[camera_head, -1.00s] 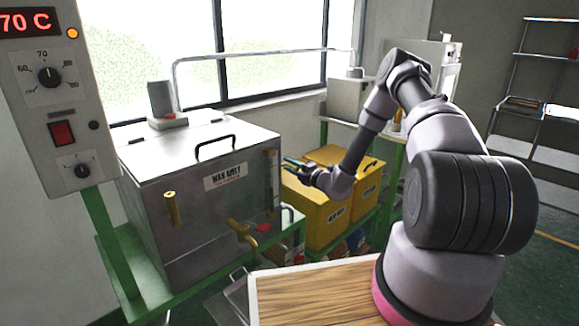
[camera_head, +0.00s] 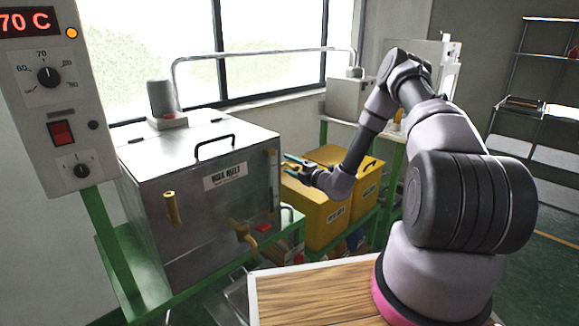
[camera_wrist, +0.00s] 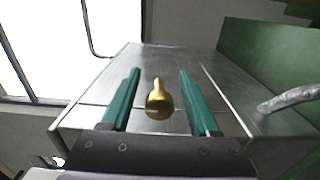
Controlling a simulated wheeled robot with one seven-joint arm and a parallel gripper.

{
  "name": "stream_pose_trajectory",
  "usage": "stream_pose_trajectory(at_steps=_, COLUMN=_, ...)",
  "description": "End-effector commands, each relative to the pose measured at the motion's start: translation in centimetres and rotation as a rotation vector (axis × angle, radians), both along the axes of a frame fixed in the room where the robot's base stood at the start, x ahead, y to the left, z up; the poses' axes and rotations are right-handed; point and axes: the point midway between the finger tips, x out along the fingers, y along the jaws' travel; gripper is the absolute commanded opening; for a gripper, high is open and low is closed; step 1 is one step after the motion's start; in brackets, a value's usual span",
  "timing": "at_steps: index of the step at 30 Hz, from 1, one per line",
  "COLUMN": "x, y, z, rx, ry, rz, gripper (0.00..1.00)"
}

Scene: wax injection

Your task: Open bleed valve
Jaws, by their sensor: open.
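My gripper (camera_wrist: 160,72) is open, with its two teal fingers spread. In the wrist view a brass fitting with a rounded end, which looks like the bleed valve (camera_wrist: 159,104), lies in the gap between the fingers. A gap shows on both sides of it, and neither finger appears to touch it. It stands out from a grey metal face. In the head view my gripper (camera_head: 293,161) is just right of the wax melt tank (camera_head: 200,165), level with its upper right side. The fitting between the fingers cannot be made out clearly there.
The tank's front carries a brass fitting (camera_head: 171,208) and a brass tap (camera_head: 241,231). Yellow boxes (camera_head: 325,215) stand right of the tank, below my gripper. A control box (camera_head: 60,110) stands at left. A curved silvery pipe (camera_wrist: 292,97) shows at right in the wrist view.

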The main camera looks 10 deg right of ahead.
Motion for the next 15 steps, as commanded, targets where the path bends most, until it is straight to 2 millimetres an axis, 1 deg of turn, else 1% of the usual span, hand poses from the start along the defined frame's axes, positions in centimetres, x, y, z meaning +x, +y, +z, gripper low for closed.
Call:
stream_pose_trajectory(at_steps=5, x=-2.0, y=-1.5, z=0.0, rx=0.001, ry=0.003, rz=-0.003, gripper=0.62)
stream_pose_trajectory(at_steps=12, x=-6.1, y=-4.3, z=-0.1, rx=0.0, ry=0.004, rz=-0.004, gripper=0.62)
stream_pose_trajectory(at_steps=15, x=-7.4, y=-5.1, z=-0.1, rx=0.001, ry=0.003, rz=-0.003, gripper=0.62)
